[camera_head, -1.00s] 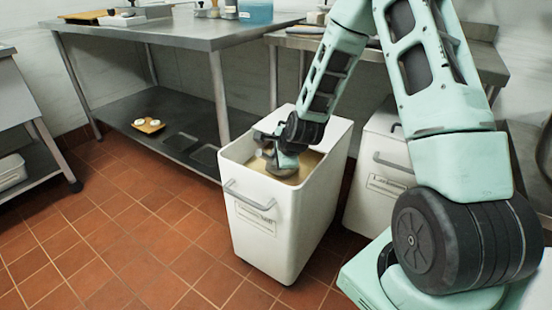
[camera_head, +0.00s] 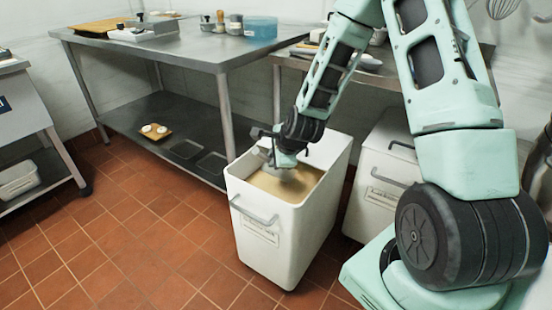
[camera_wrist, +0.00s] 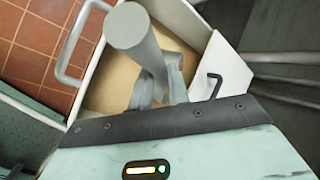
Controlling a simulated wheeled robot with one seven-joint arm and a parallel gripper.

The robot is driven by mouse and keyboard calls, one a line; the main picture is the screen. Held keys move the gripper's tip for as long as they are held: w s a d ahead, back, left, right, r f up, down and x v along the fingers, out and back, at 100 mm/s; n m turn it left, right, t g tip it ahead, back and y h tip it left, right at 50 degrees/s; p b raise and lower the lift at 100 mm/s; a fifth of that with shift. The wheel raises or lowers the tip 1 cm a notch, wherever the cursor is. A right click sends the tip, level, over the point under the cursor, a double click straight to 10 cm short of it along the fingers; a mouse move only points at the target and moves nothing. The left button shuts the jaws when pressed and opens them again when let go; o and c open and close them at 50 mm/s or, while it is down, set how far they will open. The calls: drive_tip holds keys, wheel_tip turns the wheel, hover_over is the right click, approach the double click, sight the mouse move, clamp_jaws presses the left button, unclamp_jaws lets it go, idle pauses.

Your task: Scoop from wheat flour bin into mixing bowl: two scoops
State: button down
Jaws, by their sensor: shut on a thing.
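The white flour bin (camera_head: 270,262) stands open on the floor, with a front handle and a label too small to read. Tan flour (camera_head: 305,188) lies inside it; the flour also shows in the wrist view (camera_wrist: 112,85). My gripper (camera_head: 284,160) is over the bin's opening, about at rim height. In the wrist view my gripper (camera_wrist: 160,95) is shut on a grey scoop (camera_wrist: 133,28), whose round end points toward the camera. The scoop's cup and any flour in it are hidden. I cannot pick out the mixing bowl for certain.
A second, lidded white bin (camera_head: 378,180) stands close on the right. A steel table (camera_head: 165,58) behind holds a blue container (camera_head: 260,27) and small items. Its lower shelf has a small board (camera_head: 155,131) with two pale rounds. Tiled floor at left is clear.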

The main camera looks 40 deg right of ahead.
drive_tip(key=s+a+r+p, duration=0.1)
drive_tip(key=a+r+p, duration=0.2)
drive_tip(key=r, duration=0.5)
drive_tip(key=shift+h+p, duration=0.4)
drive_tip(key=shift+p, duration=0.4)
drive_tip(key=shift+a+t, duration=0.15)
drive_tip(key=shift+t, duration=0.15)
drive_tip(key=s+a+n+t+h+b, duration=0.2)
drive_tip(key=s+a+h+b, duration=0.1)
drive_tip(key=a, duration=0.5)
drive_tip(key=shift+h, duration=0.6)
